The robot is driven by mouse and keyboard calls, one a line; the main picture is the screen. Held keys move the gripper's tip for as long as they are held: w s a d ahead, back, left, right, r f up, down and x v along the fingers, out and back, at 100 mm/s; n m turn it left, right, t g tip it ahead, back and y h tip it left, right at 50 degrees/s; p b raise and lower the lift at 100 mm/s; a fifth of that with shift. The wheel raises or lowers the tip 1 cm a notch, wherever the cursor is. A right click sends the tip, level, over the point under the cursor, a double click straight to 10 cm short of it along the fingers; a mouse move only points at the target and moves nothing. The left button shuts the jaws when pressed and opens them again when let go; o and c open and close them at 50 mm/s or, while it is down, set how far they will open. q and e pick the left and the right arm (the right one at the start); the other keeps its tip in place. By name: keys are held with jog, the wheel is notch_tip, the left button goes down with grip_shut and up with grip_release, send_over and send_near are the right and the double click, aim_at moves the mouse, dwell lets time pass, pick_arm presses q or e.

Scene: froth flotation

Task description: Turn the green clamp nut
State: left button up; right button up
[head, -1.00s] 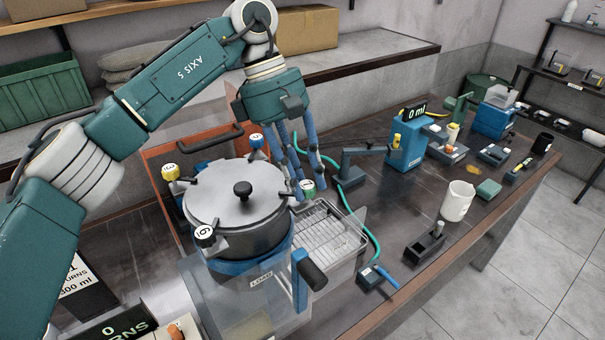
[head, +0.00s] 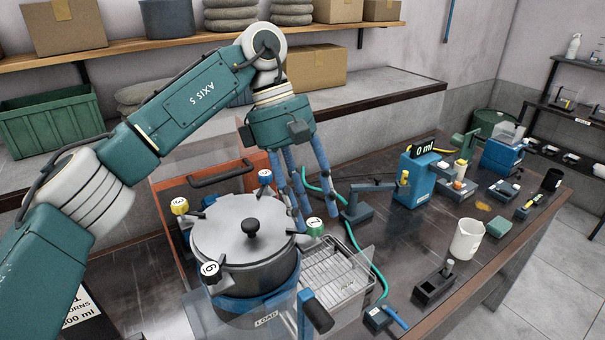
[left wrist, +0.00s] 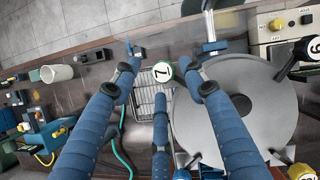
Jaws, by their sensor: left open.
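The green clamp nut (head: 315,226) has a white face with a numeral and sits at the right rim of the grey lidded pot (head: 243,226). In the left wrist view the nut (left wrist: 162,71) shows near the middle, between the spread fingertips. My left gripper (head: 309,205) is open, with its three blue fingers pointing down over and around the nut. In the left wrist view the gripper (left wrist: 161,78) has clear gaps between its fingers and the nut; I cannot tell whether any finger touches it. My right gripper is not in view.
Other numbered nuts stand round the lid: yellow (head: 180,205), blue (head: 265,177) and black (head: 209,270). A wire rack tray (head: 335,268) lies right of the pot. A white beaker (head: 467,239) and a blue dispenser (head: 412,180) stand farther right on the bench.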

pick_arm(q)
jog(key=v, duration=1)
jog(key=shift+s+d, duration=0.25)
jog(key=shift+d, duration=0.05)
jog(key=shift+r, duration=0.1)
